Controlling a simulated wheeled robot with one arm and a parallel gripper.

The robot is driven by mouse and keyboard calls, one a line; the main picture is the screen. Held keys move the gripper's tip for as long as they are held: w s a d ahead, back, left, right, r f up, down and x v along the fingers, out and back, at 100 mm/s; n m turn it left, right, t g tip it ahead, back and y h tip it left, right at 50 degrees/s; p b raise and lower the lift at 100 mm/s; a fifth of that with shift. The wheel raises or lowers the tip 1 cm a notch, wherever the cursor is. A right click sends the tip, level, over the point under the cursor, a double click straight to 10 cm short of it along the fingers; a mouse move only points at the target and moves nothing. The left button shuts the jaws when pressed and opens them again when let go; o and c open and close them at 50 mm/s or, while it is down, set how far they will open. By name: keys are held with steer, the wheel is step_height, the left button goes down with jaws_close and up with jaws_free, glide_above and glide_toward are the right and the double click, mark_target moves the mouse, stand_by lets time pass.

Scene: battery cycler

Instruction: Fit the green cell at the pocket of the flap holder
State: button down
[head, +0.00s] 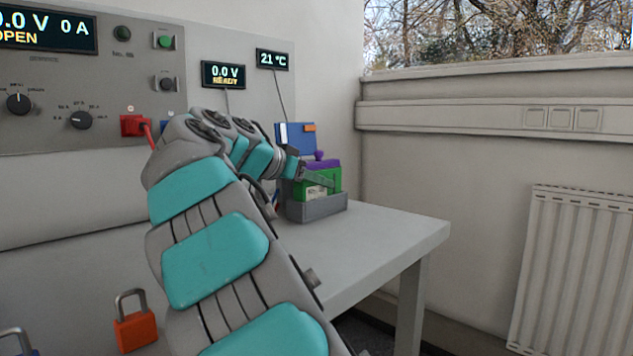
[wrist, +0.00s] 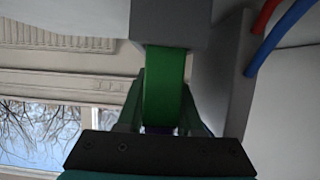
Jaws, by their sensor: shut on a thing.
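The green cell (head: 334,181) has a purple top (head: 326,164) and a white label low on its side. It stands upright at the grey flap holder (head: 318,209) on the bench. The holder's blue flap (head: 291,136), with an orange tab, is raised behind the cell. My gripper (head: 319,180) is shut on the cell. In the wrist view the green cell (wrist: 165,90) lies between both fingers, and its end meets the grey holder (wrist: 170,22). How deep it sits in the pocket is hidden.
A display reading 0.0 V READY (head: 223,74) and a 21 °C display (head: 272,60) are on the wall behind. Red and blue cables (wrist: 279,37) run close beside the holder. The bench top (head: 385,235) is clear to the right. An orange padlock (head: 135,329) is at lower left.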

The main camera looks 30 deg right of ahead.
steer(key=shift+r, duration=0.1)
steer(key=shift+c, duration=2.4)
jaws_free()
steer(key=shift+a, duration=0.1)
